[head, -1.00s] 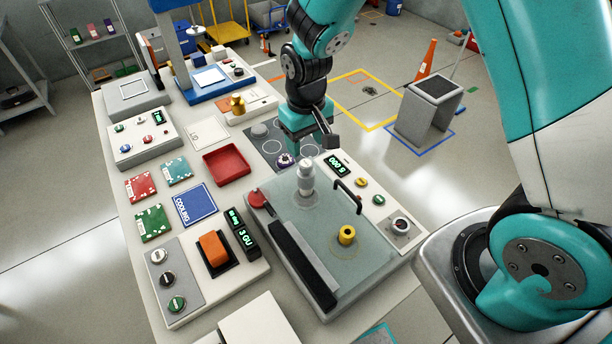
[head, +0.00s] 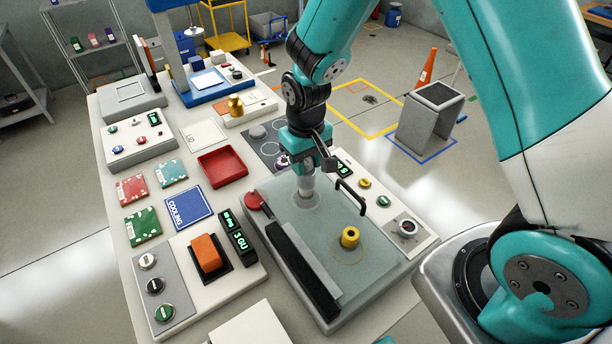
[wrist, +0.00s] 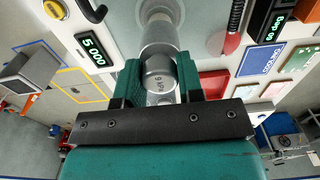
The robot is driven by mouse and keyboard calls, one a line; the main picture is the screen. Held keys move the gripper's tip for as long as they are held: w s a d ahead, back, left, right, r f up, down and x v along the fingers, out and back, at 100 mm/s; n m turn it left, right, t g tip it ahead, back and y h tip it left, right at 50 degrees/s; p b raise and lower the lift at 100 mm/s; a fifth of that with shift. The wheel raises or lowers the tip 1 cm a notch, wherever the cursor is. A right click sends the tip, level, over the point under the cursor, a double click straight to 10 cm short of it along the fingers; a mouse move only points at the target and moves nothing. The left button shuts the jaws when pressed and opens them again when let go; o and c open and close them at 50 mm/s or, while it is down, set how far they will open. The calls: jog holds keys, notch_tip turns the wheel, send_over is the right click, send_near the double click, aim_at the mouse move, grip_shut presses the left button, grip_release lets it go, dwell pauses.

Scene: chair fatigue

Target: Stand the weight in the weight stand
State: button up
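In the wrist view the green fingers (wrist: 160,88) flank the cylinder closely on both sides. Whether they press on it I cannot tell. A brass knobbed piece (head: 236,106) stands on a low white block (head: 262,108) farther back. I cannot tell for sure which fixture is the weight stand.
A red tray (head: 222,167) and a blue cooling card (head: 188,207) lie left. A black-and-orange switch (head: 208,255) is at front left.

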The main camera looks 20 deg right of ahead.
jog(key=shift+c, duration=1)
jog(key=shift+r, duration=0.1)
jog(key=shift+r, duration=0.1)
jog(key=shift+r+p, duration=1.5)
jog(key=shift+r, duration=0.15)
jog(key=shift+r+p, duration=1.65)
jog(key=shift+r, duration=0.4)
jog(key=shift+f, duration=0.1)
